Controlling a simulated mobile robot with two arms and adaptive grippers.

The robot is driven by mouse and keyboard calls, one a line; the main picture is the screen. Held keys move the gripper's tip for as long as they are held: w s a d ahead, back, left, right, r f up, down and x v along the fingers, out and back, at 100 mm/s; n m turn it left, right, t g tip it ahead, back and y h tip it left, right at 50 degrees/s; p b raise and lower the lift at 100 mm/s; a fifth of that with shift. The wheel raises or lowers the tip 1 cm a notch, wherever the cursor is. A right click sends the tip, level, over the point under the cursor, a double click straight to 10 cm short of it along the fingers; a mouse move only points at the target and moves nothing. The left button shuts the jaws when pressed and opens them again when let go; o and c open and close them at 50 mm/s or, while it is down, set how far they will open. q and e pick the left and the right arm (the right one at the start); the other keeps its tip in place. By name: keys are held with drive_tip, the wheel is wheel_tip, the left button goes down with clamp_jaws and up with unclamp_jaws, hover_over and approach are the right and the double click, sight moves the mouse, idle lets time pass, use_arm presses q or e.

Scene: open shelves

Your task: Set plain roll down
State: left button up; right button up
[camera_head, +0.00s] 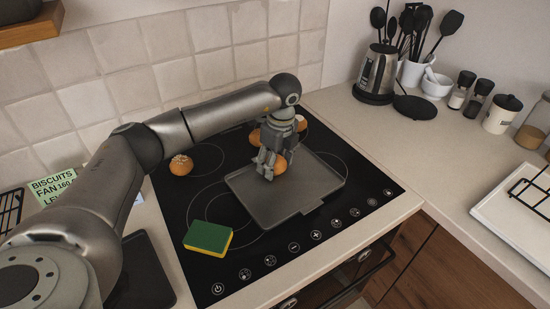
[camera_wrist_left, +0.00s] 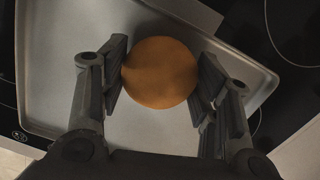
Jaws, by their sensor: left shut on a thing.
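My left gripper (camera_head: 271,166) is shut on a plain roll (camera_head: 280,165), a smooth brown ball with no topping. In the left wrist view the roll (camera_wrist_left: 160,73) sits between both finger pads of the gripper (camera_wrist_left: 160,85). The roll is over the grey baking tray (camera_head: 310,188), near its back left part; the tray also fills much of the left wrist view (camera_wrist_left: 55,65). I cannot tell whether the roll touches the tray. No other roll shows on the tray. My right gripper is not in view.
The tray lies on a black cooktop (camera_head: 350,170). A topped roll (camera_head: 181,165) is at the left, and two more rolls (camera_head: 254,138) (camera_head: 301,123) are behind the gripper. A green-yellow sponge (camera_head: 208,238) lies at front left. A kettle (camera_head: 377,75) stands at back right.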

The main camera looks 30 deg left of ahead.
sight(279, 162)
use_arm(q)
drive_tip(key=shift+f, duration=0.2)
drive_tip(key=o, duration=0.9)
drive_tip(key=shift+c, duration=0.2)
drive_tip(key=shift+o, duration=0.7)
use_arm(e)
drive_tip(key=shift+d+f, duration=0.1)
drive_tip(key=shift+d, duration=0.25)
use_arm(q)
drive_tip(key=shift+r, duration=0.15)
wheel_tip(279, 162, up, 12)
drive_tip(key=d+b, duration=0.1)
drive_tip(key=b, duration=0.1)
drive_tip(key=shift+s+d+b, duration=0.2)
drive_tip(key=shift+b, duration=0.2)
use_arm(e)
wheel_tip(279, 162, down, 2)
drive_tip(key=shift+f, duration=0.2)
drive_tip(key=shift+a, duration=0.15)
